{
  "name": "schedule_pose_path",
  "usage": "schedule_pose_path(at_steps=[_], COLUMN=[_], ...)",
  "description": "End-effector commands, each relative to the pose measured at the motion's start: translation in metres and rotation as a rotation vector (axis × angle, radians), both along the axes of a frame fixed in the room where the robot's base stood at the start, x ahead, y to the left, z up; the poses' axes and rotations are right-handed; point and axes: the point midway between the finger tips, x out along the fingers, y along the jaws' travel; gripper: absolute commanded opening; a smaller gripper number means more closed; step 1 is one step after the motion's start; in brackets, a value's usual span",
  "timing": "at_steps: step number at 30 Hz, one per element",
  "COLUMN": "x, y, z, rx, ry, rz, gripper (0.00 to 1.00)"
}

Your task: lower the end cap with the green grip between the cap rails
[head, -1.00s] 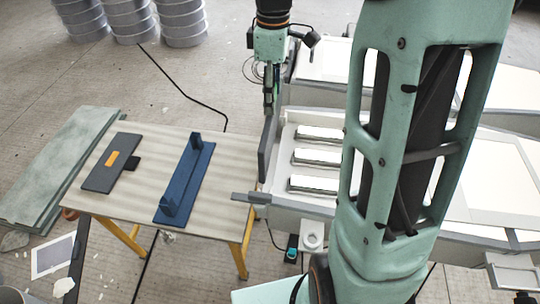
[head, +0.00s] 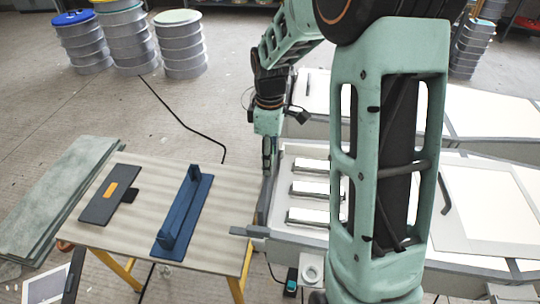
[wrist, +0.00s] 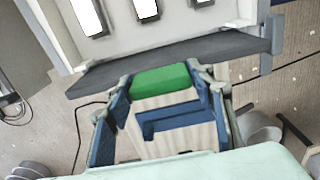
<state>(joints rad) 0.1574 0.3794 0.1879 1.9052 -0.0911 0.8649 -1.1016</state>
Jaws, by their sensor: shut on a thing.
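The end cap is a long dark grey plate; it shows edge-on in the head view (head: 265,200) and across the wrist view (wrist: 185,53). Its green grip (wrist: 163,79) sits between the fingertips of my gripper (wrist: 160,82), which is shut on it. In the head view my gripper (head: 267,160) is above the cap at the mould's left end. The grey cap rails show at the mould's corners, the near one in the head view (head: 248,231). The cap spans the open end beside the rails; how deep it sits between them is unclear.
The white mould (head: 300,232) has several bright inserts. A table (head: 225,215) to its left bears a blue stand (head: 190,212) and a dark plate with an orange grip (head: 108,195). Another mould lies behind. Floor is free beyond the table.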

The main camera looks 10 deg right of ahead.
Motion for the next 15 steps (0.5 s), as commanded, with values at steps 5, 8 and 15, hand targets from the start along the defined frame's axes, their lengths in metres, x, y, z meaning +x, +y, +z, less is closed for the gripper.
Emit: schedule_pose_path(at_steps=[5, 8, 15], x=[0.0003, 0.0003, 0.0001], y=[0.0, -0.0001, -0.0001], z=[-0.0065, -0.0094, -0.011], rx=[0.0, 0.0, 0.0], ry=[-0.001, -0.001, 0.0], rz=[0.0, 0.0, 0.0], gripper=[0.0, 0.0, 0.56])
